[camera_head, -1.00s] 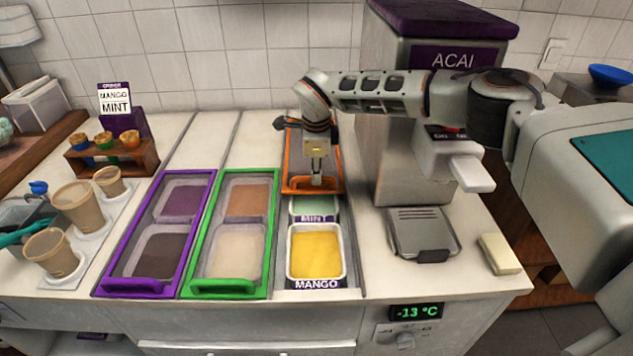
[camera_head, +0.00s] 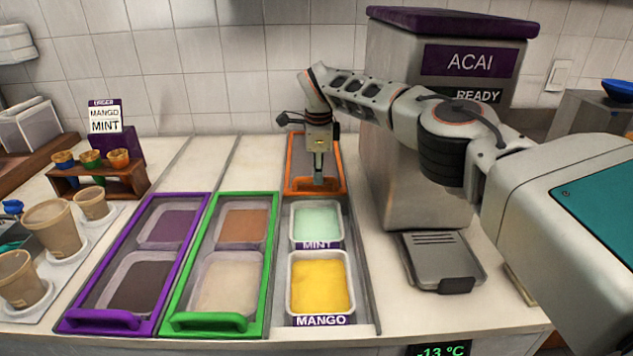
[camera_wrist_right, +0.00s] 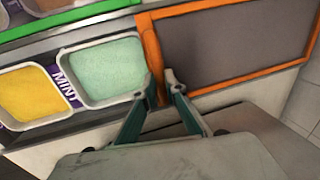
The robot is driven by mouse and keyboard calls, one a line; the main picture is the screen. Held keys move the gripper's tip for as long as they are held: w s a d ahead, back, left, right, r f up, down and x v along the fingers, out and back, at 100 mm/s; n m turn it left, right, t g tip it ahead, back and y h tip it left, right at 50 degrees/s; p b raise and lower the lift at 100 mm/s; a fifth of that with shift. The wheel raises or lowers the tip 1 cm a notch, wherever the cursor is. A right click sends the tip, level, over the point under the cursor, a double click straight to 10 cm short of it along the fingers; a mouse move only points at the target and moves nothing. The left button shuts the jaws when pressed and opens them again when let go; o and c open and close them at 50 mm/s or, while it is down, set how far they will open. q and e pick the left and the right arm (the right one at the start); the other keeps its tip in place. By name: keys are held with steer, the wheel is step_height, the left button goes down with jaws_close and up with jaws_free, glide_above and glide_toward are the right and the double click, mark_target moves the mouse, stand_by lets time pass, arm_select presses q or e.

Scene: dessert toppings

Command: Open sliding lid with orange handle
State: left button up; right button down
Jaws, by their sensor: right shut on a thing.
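The sliding lid with the orange frame (camera_head: 288,165) is at the back of its track, and its orange handle (camera_head: 333,187) faces the front. My right gripper (camera_head: 319,182) reaches down at the handle. In the right wrist view its fingers (camera_wrist_right: 162,86) sit on either side of the orange handle bar (camera_wrist_right: 151,50), shut on it. The lid's dark panel (camera_wrist_right: 235,42) shows beyond. In front of the lid, the mint tub (camera_head: 316,222) and the mango tub (camera_head: 318,285) are uncovered. My left gripper is out of view.
The green-framed lid (camera_head: 271,225) and the purple-framed lid (camera_head: 190,250) are closed to the left. The acai machine (camera_head: 410,170) stands close on the right. The tiled wall is behind.

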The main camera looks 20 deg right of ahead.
steer(key=shift+r, duration=0.2)
steer(key=c, duration=2.1)
jaws_free()
steer(key=shift+f, duration=0.15)
steer(key=r, duration=0.4)
steer(key=s+r, duration=0.1)
steer(key=r, duration=0.3)
steer(key=s+r, duration=0.1)
steer(key=r, duration=0.3)
steer(key=shift+s+a, duration=0.15)
steer(key=shift+a, duration=0.2)
steer(key=shift+s+f, duration=0.1)
steer(key=shift+f, duration=0.05)
